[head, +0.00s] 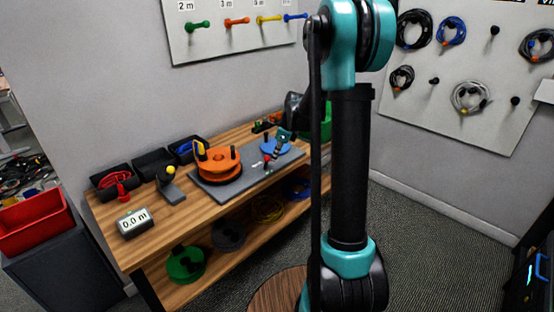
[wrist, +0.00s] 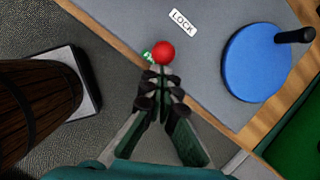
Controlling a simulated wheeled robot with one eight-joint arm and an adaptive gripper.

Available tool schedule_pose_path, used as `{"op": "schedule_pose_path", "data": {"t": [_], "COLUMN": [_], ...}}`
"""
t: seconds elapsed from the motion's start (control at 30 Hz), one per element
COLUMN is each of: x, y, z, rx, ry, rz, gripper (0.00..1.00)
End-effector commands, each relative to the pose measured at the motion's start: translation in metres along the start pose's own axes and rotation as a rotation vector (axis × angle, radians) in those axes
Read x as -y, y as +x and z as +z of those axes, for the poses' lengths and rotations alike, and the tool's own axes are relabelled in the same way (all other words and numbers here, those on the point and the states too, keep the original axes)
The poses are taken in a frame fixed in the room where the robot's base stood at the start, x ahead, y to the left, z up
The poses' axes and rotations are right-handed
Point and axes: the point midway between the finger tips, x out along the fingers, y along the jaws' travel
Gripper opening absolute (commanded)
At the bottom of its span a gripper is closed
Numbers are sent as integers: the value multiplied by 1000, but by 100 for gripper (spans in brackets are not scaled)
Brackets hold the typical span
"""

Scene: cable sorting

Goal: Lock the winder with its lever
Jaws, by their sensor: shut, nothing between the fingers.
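The winder stands on a grey base plate (head: 240,180) on the wooden bench, with an orange drum (head: 222,163) at the left and a blue disc (head: 270,148) with a black handle at the right. The lever's red knob (head: 267,158) stands near the front edge of the plate. In the wrist view the red knob (wrist: 163,52) is just beyond the fingertips of my gripper (wrist: 161,75), which is shut and empty. I cannot tell whether they touch. A white LOCK label (wrist: 183,22) lies on the plate beyond the knob. The lever's shaft is mostly hidden.
The blue disc (wrist: 255,62) with its upright handle is right of my gripper. A yellow-knobbed device (head: 171,186), a 0.0 m display (head: 134,222) and black bins (head: 152,163) stand left on the bench. A brown stool (wrist: 35,105) is at the wrist view's left.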

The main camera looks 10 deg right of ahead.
Motion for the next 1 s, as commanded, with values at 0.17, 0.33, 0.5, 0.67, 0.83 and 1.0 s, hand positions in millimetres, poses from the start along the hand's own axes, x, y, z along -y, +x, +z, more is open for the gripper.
{"op": "schedule_pose_path", "data": {"t": [0.17, 0.33, 0.5, 0.67, 0.83, 1.0], "x": [7, 14, 21, 23, 23, 24], "y": [-2, -2, 2, 3, 3, -1], "z": [17, 29, 41, 46, 46, 47], "rx": [-143, -256, -251, -251, -250, -250], "ry": [13, 31, 32, 32, 32, 32], "rz": [75, 130, 128, 128, 128, 128], "gripper": [0, 0, 0, 0, 0, 0]}}
